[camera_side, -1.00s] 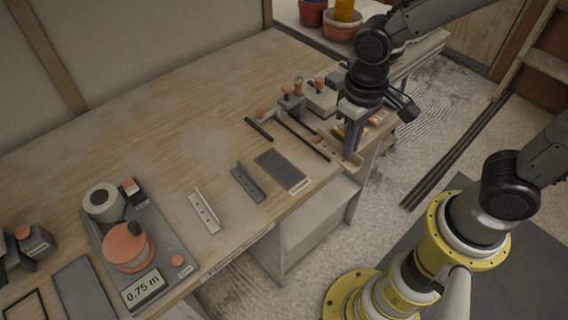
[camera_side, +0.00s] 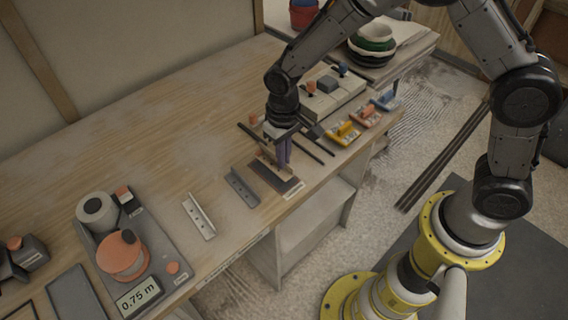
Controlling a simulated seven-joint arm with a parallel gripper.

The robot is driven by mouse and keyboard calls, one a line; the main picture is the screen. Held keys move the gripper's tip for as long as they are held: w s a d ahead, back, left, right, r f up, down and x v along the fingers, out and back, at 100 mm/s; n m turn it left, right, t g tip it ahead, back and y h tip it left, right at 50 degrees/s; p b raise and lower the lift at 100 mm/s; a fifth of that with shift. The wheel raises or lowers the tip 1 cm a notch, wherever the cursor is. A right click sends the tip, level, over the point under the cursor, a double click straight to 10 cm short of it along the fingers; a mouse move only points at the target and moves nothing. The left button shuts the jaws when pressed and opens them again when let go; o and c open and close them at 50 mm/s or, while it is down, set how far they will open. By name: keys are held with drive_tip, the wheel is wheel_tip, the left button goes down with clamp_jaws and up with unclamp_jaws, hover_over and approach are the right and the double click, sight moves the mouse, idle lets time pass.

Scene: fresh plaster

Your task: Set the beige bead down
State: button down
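I cannot tell whether the bead touches the pad. A pale label (camera_side: 294,191) lies at the pad's near end. Left of the pad are a grey perforated bead (camera_side: 242,187) and a cream perforated bead (camera_side: 198,216).
Dark rods (camera_side: 314,151) lie right of and behind my gripper. Yellow (camera_side: 343,134), orange (camera_side: 366,116) and blue (camera_side: 386,101) tools line the right end. A grey tray (camera_side: 157,238) with a reel and a "0.75 m" display (camera_side: 138,297) is at left. The table's back middle is clear.

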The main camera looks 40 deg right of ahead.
drive_tip(key=shift+f, duration=1.4)
drive_tip(key=shift+f, duration=0.2)
drive_tip(key=c, duration=1)
unclamp_jaws()
drive_tip(key=shift+c, duration=0.2)
drive_tip(key=shift+r, duration=0.15)
wheel_tip(320, 180, up, 12)
drive_tip(key=shift+r, duration=0.15)
drive_tip(key=s+d+r+t, duration=0.4)
drive_tip(key=s+d+r, duration=0.7)
drive_tip(key=s+r, duration=0.25)
drive_tip(key=s+d+f+t, duration=0.1)
drive_tip(key=s+d, duration=0.1)
drive_tip(key=s, duration=0.6)
drive_tip(key=shift+s+d+t, duration=0.2)
drive_tip(key=shift+s+t, duration=0.1)
